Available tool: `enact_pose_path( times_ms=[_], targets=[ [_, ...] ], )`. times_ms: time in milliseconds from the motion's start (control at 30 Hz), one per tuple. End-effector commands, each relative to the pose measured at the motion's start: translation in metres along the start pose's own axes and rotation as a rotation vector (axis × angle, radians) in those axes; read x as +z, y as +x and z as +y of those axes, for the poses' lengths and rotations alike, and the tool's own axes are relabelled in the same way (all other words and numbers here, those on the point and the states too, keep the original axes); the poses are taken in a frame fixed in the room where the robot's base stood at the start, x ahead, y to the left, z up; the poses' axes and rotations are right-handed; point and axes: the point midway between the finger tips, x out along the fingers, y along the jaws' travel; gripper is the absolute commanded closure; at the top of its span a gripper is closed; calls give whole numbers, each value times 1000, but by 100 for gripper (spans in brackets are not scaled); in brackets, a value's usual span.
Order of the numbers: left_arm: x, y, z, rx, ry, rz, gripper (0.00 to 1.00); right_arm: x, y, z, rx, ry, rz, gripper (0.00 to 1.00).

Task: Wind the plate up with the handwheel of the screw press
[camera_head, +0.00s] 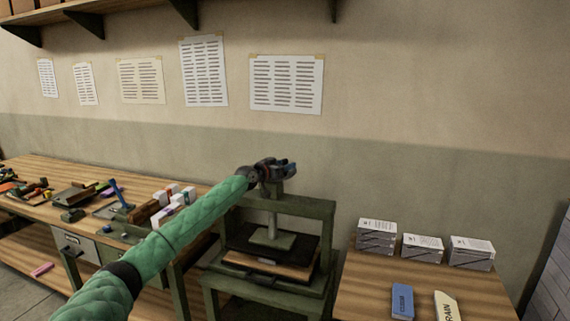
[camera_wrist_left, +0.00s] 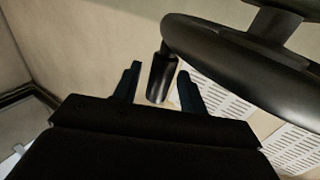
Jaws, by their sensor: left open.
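The screw press (camera_head: 328,225) is a green frame on a stand, with a vertical screw and a grey-green plate (camera_head: 272,239) low inside it, over a dark board and a wooden board. My left gripper (camera_head: 281,166) is at the top of the press, in front of the handwheel, which it mostly hides in the head view. In the left wrist view the black handwheel (camera_wrist_left: 235,55) has a dark cylindrical handle (camera_wrist_left: 160,80). The handle appears between my open left fingers, with a gap on each side. My right gripper is not in view.
A wooden workbench (camera_head: 30,172) with tools and small boxes stands on the left. On the right, a wooden table (camera_head: 365,290) holds several stacks of printed packs (camera_head: 422,248), a blue block (camera_head: 402,302) and a cream block (camera_head: 446,306). Sheets hang on the wall behind.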

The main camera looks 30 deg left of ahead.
Motion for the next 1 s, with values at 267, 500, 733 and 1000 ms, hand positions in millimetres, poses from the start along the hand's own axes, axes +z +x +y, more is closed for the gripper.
enact_pose_path(
  times_ms=[267,500,733,1000],
  targets=[
    [0,2,0,0,-1,0,58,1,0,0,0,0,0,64],
    [0,2,0,0,-1,0,100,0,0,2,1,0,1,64],
    [0,2,0,1,-1,0,100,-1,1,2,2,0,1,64],
    [0,9,4,7,-2,1,100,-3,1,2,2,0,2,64]
  ],
)
